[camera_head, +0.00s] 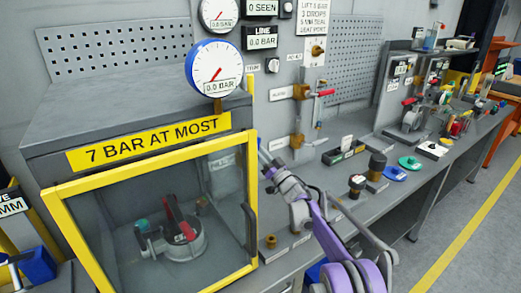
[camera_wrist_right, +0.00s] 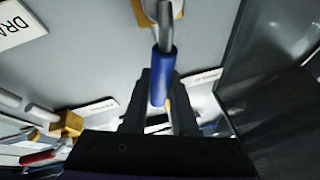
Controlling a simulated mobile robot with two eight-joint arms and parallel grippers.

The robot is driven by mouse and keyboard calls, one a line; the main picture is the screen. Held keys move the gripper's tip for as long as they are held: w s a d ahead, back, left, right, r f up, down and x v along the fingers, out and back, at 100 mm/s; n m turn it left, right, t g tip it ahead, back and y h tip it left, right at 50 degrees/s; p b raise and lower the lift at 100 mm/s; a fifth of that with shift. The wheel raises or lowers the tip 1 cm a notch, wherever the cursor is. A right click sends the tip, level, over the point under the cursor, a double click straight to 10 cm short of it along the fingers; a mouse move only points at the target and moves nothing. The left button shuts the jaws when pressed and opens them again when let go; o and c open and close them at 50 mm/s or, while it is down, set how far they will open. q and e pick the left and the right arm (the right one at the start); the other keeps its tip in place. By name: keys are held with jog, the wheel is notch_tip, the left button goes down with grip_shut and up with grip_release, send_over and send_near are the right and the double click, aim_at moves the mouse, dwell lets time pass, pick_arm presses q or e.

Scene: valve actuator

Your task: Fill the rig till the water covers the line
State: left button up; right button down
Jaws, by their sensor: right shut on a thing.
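The rig is a yellow-framed test box (camera_head: 150,140) marked "7 BAR AT MOST", with a clear window. Inside it a valve (camera_head: 180,240) with a red lever sits on the floor. No water or fill line can be made out. My right gripper (camera_head: 267,160) is up by the wall at the box's right edge. In the right wrist view its dark fingers (camera_wrist_right: 160,98) are shut on a blue-sleeved lever (camera_wrist_right: 159,75) hanging from a metal stem. A label beginning "DRA" is at the left there. My left gripper is not in view.
A round gauge (camera_head: 214,66) on the box reads 0.0 BAR. A red-handled valve (camera_head: 325,93) is on wall piping to the right. The bench (camera_head: 330,195) holds small fittings and blue and green discs. The floor at right is clear.

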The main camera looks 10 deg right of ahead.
jog(key=shift+s+a+r+n+g+y, duration=0.15)
jog(key=shift+a+n+g+y, duration=0.2)
jog(key=shift+n, duration=0.55)
jog(key=shift+s+a+n+g+y, duration=0.1)
jog(key=shift+a+n+g+y, duration=0.25)
jog(key=shift+n, duration=0.55)
jog(key=c, duration=0.7)
grip_release()
jog(key=b+v, duration=0.2)
jog(key=v, duration=0.8)
jog(key=shift+s+d, duration=0.2)
jog(key=shift+s, duration=0.15)
